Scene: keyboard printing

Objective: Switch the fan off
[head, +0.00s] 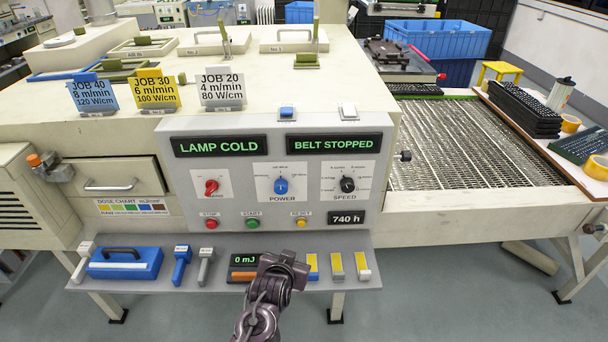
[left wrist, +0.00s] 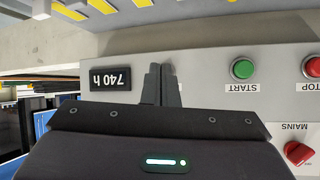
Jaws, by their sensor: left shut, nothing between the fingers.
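No switch marked as a fan switch can be read in either view. The cream machine's grey control panel (head: 230,215) holds a red mains knob (head: 211,187), a blue power knob (head: 281,186), a black speed knob (head: 348,184), and red stop (head: 211,224), green start (head: 253,223) and yellow reset (head: 301,222) buttons. My right gripper is not visible.
A blue switch (head: 287,113) and a white one (head: 348,111) sit on the panel's top edge. The shelf below holds a blue case (head: 125,264), a meter (head: 243,262) and several yellow-marked pieces (head: 337,267). A mesh belt (head: 460,150) extends right.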

